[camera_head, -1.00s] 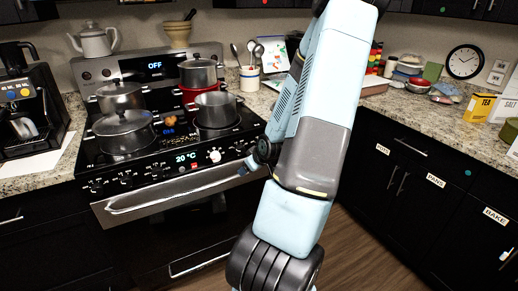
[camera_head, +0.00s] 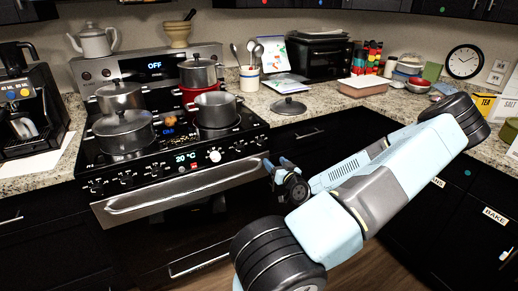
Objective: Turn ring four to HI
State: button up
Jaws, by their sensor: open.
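The black stove (camera_head: 175,140) stands at the left with a row of knobs along its front panel. Some knobs (camera_head: 96,188) are left of the "20 °C" display (camera_head: 186,156). A white-faced knob (camera_head: 214,156) and darker knobs (camera_head: 240,146) are right of it. The knob markings are too small to read, so I cannot tell which belongs to ring four or its setting. My gripper (camera_head: 276,163) is open and empty, in front of the stove's right front corner, close to the rightmost knob (camera_head: 261,139). I cannot tell whether it touches anything.
Several pots stand on the cooktop, including a lidded pot (camera_head: 123,130) and an open pot (camera_head: 215,108). The oven handle (camera_head: 180,190) juts out below the panel. A loose lid (camera_head: 289,106) lies on the right counter. A coffee machine (camera_head: 30,110) stands at the far left.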

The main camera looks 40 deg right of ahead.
aim_at(262, 145)
jog(key=x, duration=1.3)
jog(key=shift+w+d+r, duration=0.15)
jog(key=shift+d, duration=0.3)
jog(key=shift+c, duration=0.4)
